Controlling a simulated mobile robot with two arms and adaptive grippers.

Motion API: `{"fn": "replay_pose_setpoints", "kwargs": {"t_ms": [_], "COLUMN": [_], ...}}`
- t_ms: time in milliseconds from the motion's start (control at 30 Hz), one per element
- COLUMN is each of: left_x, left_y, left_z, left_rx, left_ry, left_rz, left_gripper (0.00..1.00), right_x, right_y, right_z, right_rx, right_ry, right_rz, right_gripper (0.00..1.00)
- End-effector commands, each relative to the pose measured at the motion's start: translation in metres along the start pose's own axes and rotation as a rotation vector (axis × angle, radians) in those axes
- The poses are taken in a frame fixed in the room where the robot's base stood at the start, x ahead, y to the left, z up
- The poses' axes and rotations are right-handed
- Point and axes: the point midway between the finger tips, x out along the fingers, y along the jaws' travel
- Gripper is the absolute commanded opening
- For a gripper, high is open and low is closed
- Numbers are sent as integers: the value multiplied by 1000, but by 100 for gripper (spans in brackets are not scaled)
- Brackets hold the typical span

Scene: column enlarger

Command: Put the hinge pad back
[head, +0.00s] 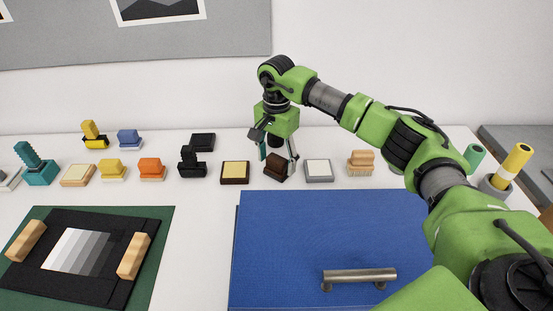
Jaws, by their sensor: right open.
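I cannot tell for sure which thing is the hinge pad. My right gripper (277,158) points down at the back row of small items, its fingers apart. A dark brown block (275,167) stands between or just behind the fingers; I cannot tell whether they touch it. Left of it lies a flat dark pad with a cream top (235,172), and right of it a grey pad with a white top (318,171). My left gripper is not in view.
A blue board (310,230) with a metal handle (358,275) lies in front. A green mat (160,225) holds a black frame with a grey step print (80,252). Several stamp-like blocks, including an orange one (152,169), stand left. A wooden brush (361,162) stands right.

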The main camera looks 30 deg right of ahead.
Motion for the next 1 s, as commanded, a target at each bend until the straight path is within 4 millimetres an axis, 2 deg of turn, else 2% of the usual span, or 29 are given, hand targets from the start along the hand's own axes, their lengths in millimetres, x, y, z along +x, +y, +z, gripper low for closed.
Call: {"fn": "replay_pose_setpoints", "kwargs": {"t_ms": [367, 1000], "left_x": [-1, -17], "left_y": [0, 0], "left_z": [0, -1], "left_rx": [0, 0], "left_ry": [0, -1], "left_rz": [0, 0], "left_gripper": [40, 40], "right_x": [-2, -28], "right_y": [0, 0], "right_z": [0, 0], "right_rx": [0, 0], "right_ry": [0, 1], "right_rz": [0, 0], "right_gripper": [60, 60]}}
